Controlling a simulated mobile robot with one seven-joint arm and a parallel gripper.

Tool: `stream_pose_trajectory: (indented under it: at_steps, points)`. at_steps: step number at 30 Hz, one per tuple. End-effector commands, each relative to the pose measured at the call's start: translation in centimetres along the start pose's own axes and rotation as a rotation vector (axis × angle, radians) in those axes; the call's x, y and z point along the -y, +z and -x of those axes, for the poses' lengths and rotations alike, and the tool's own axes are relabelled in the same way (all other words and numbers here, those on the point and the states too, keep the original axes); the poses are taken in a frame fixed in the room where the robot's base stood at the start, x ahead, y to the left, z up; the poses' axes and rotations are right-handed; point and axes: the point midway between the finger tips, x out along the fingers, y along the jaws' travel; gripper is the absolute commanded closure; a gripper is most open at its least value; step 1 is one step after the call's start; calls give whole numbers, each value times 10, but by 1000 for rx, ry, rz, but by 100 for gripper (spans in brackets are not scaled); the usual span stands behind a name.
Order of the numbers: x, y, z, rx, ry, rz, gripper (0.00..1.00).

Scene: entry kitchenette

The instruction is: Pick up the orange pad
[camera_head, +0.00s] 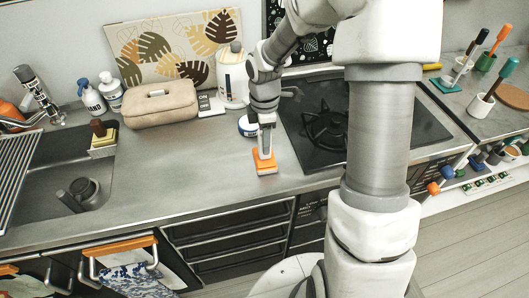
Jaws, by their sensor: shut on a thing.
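The orange pad (264,169) is at the middle of the steel counter, between the sink and the cooktop, near the counter's front edge. It has an orange top and a paler lower layer. My gripper (265,152) points straight down over it and is shut on its upper part. The fingertips are small here and partly merge with the orange of the pad. I cannot tell whether the pad touches the counter or is slightly above it.
A black cooktop (325,125) lies just right of the pad. A beige pouch (161,104), a white canister (233,79) and a small round tin (248,126) stand behind. A sink (70,180) is at left. The counter (190,165) left of the pad is clear.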

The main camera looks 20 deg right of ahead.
Motion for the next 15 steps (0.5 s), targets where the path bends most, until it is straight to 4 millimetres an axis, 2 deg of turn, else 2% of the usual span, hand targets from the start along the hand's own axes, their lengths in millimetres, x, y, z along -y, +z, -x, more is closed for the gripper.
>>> stream_pose_trajectory:
  at_steps: [10, 15]
  points:
    - [0, 0, 1, 0, 1, 0, 100]
    - [-1, 0, 12, 0, 4, 0, 100]
